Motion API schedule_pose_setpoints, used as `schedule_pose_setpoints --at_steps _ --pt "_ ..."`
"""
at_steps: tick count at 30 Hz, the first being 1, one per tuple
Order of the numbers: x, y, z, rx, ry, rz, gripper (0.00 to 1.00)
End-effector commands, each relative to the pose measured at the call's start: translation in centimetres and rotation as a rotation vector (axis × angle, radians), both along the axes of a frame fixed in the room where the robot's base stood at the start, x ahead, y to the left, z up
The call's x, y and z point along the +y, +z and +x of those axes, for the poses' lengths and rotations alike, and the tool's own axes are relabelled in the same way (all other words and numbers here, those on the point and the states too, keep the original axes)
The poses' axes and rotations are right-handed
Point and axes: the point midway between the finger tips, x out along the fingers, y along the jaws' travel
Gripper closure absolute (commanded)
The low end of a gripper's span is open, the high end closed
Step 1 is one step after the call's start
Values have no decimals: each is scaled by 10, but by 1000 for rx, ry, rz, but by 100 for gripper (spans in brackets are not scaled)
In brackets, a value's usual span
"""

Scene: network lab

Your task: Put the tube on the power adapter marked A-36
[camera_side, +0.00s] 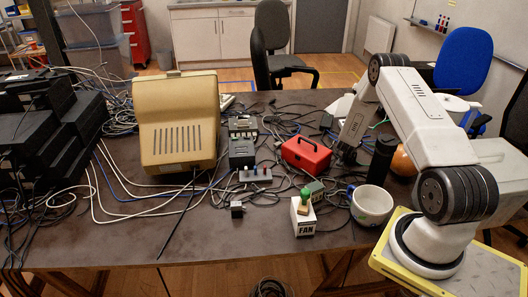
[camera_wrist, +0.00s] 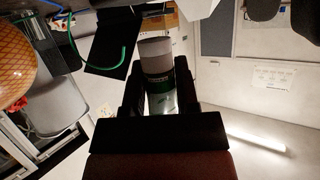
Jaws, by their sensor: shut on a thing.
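In the wrist view my gripper (camera_wrist: 160,88) is shut on a tube (camera_wrist: 157,62), a cylinder with a grey end and a dark green lower part between the dark fingers. In the side view my gripper (camera_side: 346,156) is low behind the right end of the red box; the tube cannot be made out there. Small dark adapter-like boxes lie among the cables: one at the front (camera_side: 237,210), and one by the red box (camera_side: 313,190). I cannot read A-36 on any of them.
A red box (camera_side: 306,154), a white FAN box with a green-topped object (camera_side: 303,214), a mug (camera_side: 371,204) and a black cylinder (camera_side: 382,159) crowd my arm. A beige monitor (camera_side: 178,120) stands left. Cables cover much of the table; its front edge (camera_side: 120,256) is clearer.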

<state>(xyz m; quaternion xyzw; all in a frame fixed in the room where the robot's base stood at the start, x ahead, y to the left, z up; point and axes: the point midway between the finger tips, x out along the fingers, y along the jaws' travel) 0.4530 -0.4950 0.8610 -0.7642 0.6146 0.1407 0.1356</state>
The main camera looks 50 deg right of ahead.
Motion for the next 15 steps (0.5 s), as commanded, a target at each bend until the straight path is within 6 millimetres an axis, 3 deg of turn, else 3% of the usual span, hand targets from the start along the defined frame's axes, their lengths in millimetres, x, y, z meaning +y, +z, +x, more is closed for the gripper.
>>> schedule_pose_setpoints --at_steps 6,15 --pt "0 -19 0 0 0 0 100" --pt "0 -22 0 0 0 -1 100"
